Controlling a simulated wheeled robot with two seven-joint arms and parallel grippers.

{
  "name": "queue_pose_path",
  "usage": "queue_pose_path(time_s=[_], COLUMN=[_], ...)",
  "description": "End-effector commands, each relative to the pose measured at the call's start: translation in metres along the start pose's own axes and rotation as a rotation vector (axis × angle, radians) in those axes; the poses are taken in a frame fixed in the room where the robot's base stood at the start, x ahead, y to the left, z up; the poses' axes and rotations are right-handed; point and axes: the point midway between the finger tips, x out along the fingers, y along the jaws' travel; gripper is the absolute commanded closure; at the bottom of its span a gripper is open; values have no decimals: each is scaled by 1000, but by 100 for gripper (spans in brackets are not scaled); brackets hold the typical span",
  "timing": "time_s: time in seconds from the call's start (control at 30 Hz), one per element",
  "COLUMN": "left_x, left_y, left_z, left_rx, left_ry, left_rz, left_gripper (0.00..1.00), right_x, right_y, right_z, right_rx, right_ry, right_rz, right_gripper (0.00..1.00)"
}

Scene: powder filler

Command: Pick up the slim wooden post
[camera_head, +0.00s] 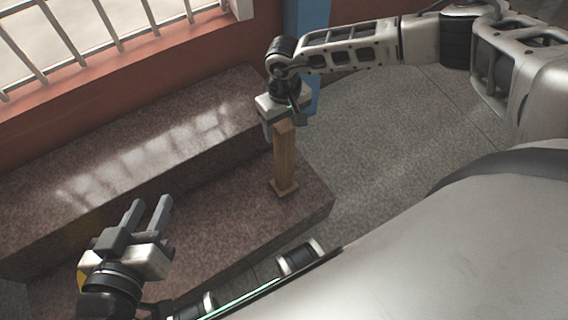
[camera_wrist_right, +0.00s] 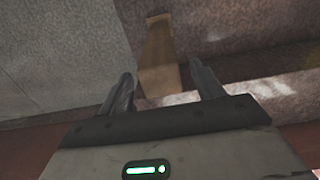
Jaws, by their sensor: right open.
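The slim wooden post (camera_head: 285,160) stands upright on its small square foot on the lower stone step. My right gripper (camera_head: 285,122) is at the top of the post, pointing down. In the right wrist view the post (camera_wrist_right: 159,62) shows between the two open fingers (camera_wrist_right: 163,88), with its top end near the fingertips. I cannot tell whether either finger touches it. My left gripper (camera_head: 152,214) is at the lower left, over the stone step, with its two fingers apart and nothing between them.
The speckled stone step (camera_head: 225,215) carries the post near its right end. A higher stone ledge (camera_head: 130,150) runs behind it, against a red wall (camera_head: 130,75) with a barred window. A blue pillar (camera_head: 308,30) stands behind my right arm. Grey floor (camera_head: 390,130) lies to the right.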

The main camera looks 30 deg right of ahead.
Motion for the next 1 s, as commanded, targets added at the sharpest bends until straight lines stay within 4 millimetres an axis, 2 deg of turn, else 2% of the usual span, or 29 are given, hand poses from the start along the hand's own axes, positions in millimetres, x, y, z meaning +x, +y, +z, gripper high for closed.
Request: queue_pose_path(time_s=[0.07, 0.27, 0.37, 0.5, 0.53, 1.0], left_x=[-3, -6, -6, -6, -6, -4], left_y=[2, 4, 4, 4, 4, 2], left_z=[-3, -4, -4, -2, -2, -2], left_rx=[6, 6, 5, 6, 6, 6], left_ry=[17, 21, 20, 15, 13, 8], left_rz=[9, 12, 12, 11, 11, 7], left_gripper=[64, 64, 64, 64, 64, 64], right_x=[9, 9, 9, 9, 9, 2], right_y=[0, 0, 0, 0, 0, 0], right_z=[0, 0, 0, 0, 0, -2], right_rx=[-1, -1, -1, 0, 0, 0], right_ry=[-1, 0, 0, 0, 0, 5], right_rz=[1, 0, 0, 0, 0, -2], right_gripper=[34, 34, 59, 98, 100, 100])
